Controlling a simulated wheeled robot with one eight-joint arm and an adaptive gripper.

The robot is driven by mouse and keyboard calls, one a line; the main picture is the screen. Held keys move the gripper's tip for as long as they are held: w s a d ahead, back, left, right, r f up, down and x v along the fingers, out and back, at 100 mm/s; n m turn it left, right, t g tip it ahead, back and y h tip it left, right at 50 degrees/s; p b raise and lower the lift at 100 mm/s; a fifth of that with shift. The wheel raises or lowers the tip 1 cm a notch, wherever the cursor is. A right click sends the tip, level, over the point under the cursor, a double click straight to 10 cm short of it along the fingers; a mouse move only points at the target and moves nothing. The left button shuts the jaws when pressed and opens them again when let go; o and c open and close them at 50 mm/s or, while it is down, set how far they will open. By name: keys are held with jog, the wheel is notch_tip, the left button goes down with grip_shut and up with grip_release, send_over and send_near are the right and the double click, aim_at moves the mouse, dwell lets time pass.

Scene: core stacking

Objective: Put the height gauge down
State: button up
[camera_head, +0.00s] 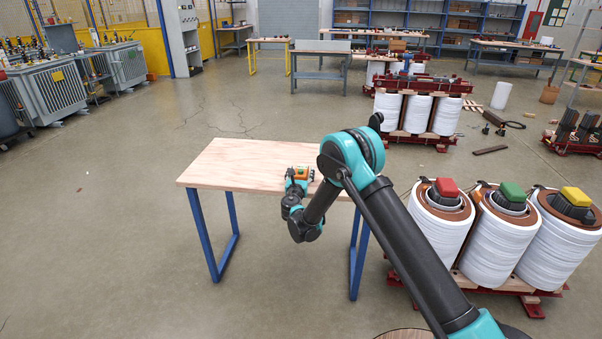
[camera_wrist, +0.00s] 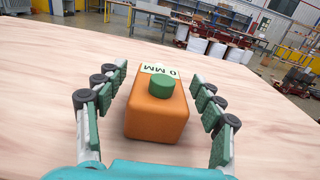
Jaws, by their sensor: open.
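The height gauge is an orange block with a green knob on top and a pale label reading "0 MM". In the wrist view the height gauge (camera_wrist: 157,118) stands upright on the light wooden tabletop (camera_wrist: 270,130). My gripper (camera_wrist: 157,90) is open around it, with one finger on each side and a gap to the block on both sides. In the head view the gauge (camera_head: 301,173) shows small on the table (camera_head: 235,165), near its right part, with my gripper (camera_head: 299,180) at it. My arm hides the table's right end.
Three white coils with red, green (camera_head: 512,192) and yellow caps stand on a red-footed base to the right. The table's left half is bare. Open floor lies left of and behind the table. Workbenches (camera_head: 321,60) and shelves stand farther back.

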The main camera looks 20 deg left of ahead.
jog(key=shift+r, duration=0.1)
jog(key=shift+s, duration=0.2)
jog(key=v, duration=1.1)
jog(key=shift+s+d, duration=0.2)
jog(key=shift+s, duration=0.1)
jog(key=shift+r, duration=0.1)
